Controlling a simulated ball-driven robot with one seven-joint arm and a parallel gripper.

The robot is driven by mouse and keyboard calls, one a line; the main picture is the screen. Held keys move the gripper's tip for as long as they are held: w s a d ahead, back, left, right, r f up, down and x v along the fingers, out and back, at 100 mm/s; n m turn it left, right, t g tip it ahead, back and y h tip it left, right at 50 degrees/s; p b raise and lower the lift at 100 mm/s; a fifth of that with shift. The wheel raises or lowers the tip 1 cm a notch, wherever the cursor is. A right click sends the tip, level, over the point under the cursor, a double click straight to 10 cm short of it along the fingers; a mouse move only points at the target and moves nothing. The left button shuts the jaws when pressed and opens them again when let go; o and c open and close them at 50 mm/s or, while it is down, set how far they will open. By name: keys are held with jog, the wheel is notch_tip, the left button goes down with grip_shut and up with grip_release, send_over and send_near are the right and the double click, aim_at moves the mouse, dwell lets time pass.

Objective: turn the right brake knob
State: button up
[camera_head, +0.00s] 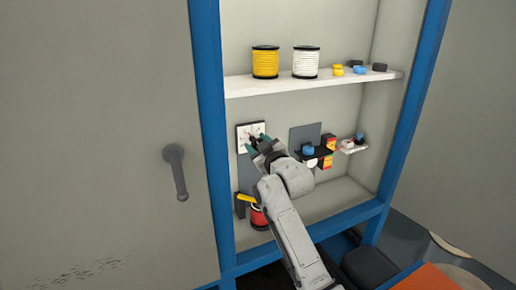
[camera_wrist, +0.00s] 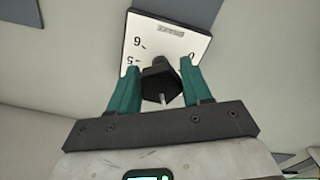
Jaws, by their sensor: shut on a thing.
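A black brake knob (camera_wrist: 161,84) sits on a white dial plate (camera_wrist: 165,38) with printed numbers in the wrist view. My gripper (camera_wrist: 158,72) has its two green fingers on either side of the knob and is shut on it. In the head view the dial plate (camera_head: 245,131) is on the left part of the cabinet's back wall. My gripper (camera_head: 261,143) reaches up to it from the lower right and hides most of the knob. I cannot tell the pointer's exact setting.
A shelf (camera_head: 330,82) above holds a yellow spool (camera_head: 265,62), a white spool (camera_head: 306,62) and small coloured parts. Right of my gripper, small brackets hold more coloured parts. Blue posts (camera_head: 209,120) frame the cabinet.

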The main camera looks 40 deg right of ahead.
jog(key=shift+a+f+n+b, duration=0.1)
jog(key=shift+n+b, duration=0.2)
jog(key=shift+n, duration=0.9)
jog(key=o, duration=0.9)
jog(key=b+v, duration=0.1)
jog(key=v, duration=1)
jog(key=shift+w, duration=0.1)
